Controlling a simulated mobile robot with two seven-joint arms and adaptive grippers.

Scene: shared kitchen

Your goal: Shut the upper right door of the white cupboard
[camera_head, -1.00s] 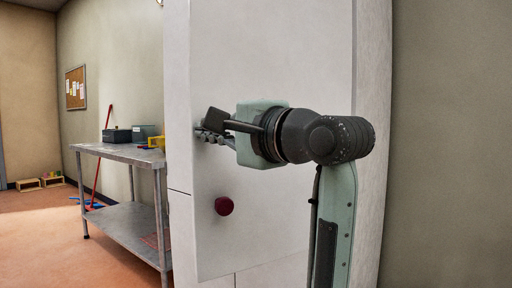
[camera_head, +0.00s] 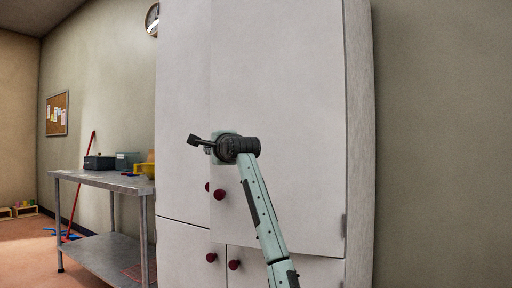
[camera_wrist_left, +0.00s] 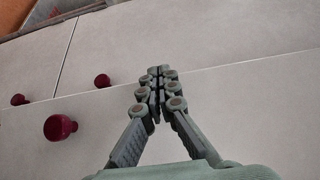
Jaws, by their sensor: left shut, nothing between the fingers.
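The white cupboard's upper right door (camera_head: 285,100) stands slightly ajar. Its free left edge overlaps the upper left door (camera_head: 182,100), and its lower left corner hangs out over the lower doors. Its dark red knob (camera_head: 219,194) shows near that corner and looms largest in the wrist view (camera_wrist_left: 60,127). My left gripper (camera_head: 196,141) is shut and empty in front of the door, near its free edge. In the wrist view its closed fingers (camera_wrist_left: 157,78) lie across that edge; whether they touch the door I cannot tell. My right gripper is out of view.
The lower right door (camera_head: 290,268) and lower left door (camera_head: 180,245) sit below. A metal table (camera_head: 105,180) with boxes and a yellow container stands left of the cupboard. A red-handled broom (camera_head: 80,190) leans behind it. Bare wall (camera_head: 440,140) lies to the right.

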